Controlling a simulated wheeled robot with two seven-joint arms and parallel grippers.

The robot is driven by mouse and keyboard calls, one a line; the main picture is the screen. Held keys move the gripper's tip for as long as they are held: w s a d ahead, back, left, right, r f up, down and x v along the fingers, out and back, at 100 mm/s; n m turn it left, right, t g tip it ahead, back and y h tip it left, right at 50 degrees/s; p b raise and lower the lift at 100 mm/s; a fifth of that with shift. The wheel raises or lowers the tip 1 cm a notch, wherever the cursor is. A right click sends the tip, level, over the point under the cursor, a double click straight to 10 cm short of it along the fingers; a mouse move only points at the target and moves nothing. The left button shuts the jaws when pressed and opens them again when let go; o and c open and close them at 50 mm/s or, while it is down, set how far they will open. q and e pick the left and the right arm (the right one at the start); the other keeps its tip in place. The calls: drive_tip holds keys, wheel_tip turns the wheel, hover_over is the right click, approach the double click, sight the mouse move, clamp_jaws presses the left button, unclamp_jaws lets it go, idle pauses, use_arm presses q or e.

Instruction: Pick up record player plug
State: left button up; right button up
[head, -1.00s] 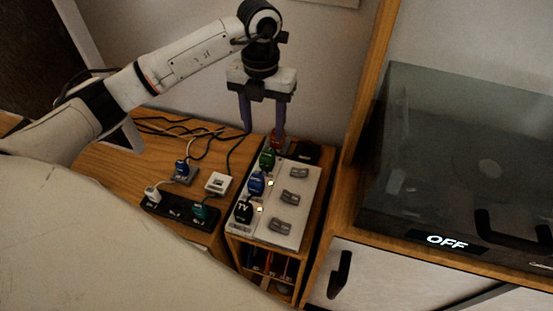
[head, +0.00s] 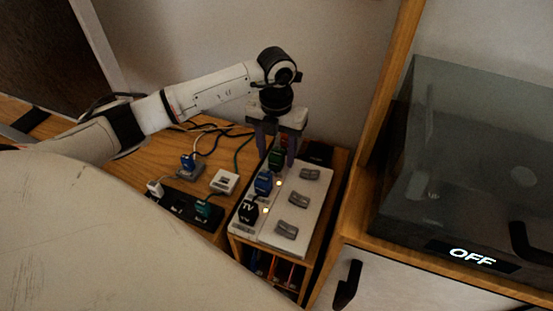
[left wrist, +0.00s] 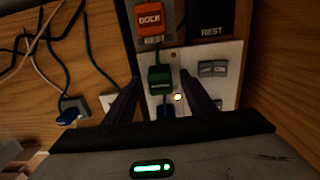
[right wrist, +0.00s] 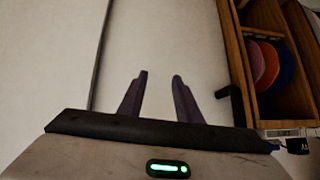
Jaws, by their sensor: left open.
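A white power strip (head: 272,228) holds several labelled plugs in a row. A green plug (left wrist: 159,78) sits in it; its label is too small to read. It also shows in the head view (head: 276,157). My left gripper (head: 277,160) is open above the strip, pointing down, with a fingertip on each side of the green plug. A red plug (left wrist: 150,21) is farther back. A blue plug (head: 263,182) and a black TV plug (head: 248,211) are nearer. I cannot tell from the labels which plug is the record player's. My right gripper (right wrist: 160,75) is open and empty.
A black strip (head: 181,203) with a teal plug and a white plug lies left of the white one, beside loose cables. The dark-covered record player (head: 480,160), with an OFF display, stands on the cabinet at right. The wall is close behind my left gripper.

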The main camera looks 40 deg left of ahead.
use_arm(q)
drive_tip(key=shift+f, duration=0.6)
drive_tip(key=c, duration=1.2)
